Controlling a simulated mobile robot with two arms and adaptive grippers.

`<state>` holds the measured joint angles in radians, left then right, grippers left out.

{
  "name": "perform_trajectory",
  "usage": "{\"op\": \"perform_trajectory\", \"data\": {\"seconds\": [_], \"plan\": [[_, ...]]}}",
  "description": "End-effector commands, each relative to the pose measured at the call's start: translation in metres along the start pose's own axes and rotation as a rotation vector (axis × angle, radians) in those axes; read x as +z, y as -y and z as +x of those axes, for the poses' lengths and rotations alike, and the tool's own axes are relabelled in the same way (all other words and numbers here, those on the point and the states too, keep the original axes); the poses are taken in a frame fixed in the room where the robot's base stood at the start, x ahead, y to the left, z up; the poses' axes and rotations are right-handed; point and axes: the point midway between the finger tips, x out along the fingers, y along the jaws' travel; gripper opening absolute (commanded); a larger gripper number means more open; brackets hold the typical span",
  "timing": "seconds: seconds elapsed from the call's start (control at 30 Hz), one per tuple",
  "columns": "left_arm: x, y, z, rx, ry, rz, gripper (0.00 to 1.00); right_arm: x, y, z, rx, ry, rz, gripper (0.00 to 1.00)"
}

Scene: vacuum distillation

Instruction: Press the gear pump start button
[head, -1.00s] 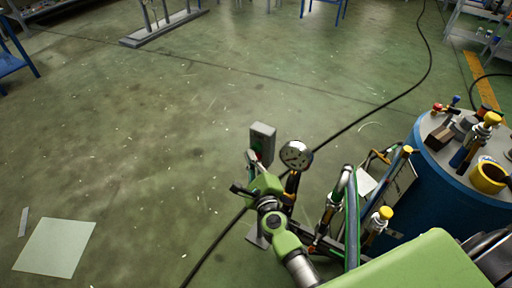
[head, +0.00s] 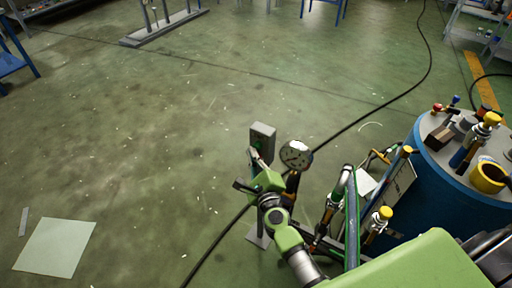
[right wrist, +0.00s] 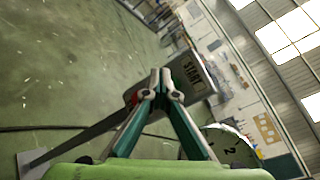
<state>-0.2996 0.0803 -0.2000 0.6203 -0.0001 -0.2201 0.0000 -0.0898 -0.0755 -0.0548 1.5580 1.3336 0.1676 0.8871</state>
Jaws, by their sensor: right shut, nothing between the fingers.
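A grey control box (head: 263,136) stands on a thin post in the head view. In the right wrist view the box (right wrist: 196,78) carries a START label, and a bit of red (right wrist: 134,98) shows beside the fingers. The start button itself is hidden behind the fingertips in that view. My right gripper (head: 256,158) is shut and empty, its fingertips at the front of the box. It also shows in the right wrist view (right wrist: 160,76), tips together over the box face. I cannot tell whether they touch the button. My left gripper is not in view.
A round pressure gauge (head: 296,155) stands close to the right of my gripper. Pipes with yellow caps (head: 381,214) and a blue drum (head: 425,160) are farther right. A black cable (head: 350,127) crosses the floor.

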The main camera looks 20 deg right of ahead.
Motion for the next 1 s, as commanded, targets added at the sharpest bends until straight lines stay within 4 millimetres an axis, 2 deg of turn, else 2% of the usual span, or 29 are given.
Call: {"op": "perform_trajectory", "data": {"seconds": [0.87,1.0], "plan": [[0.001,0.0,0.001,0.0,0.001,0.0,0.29,0.005,-0.007,-0.009,0.0,-0.001,0.0,0.0],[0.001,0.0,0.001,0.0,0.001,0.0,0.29,0.011,-0.013,-0.016,0.001,0.0,0.002,0.0]]}}
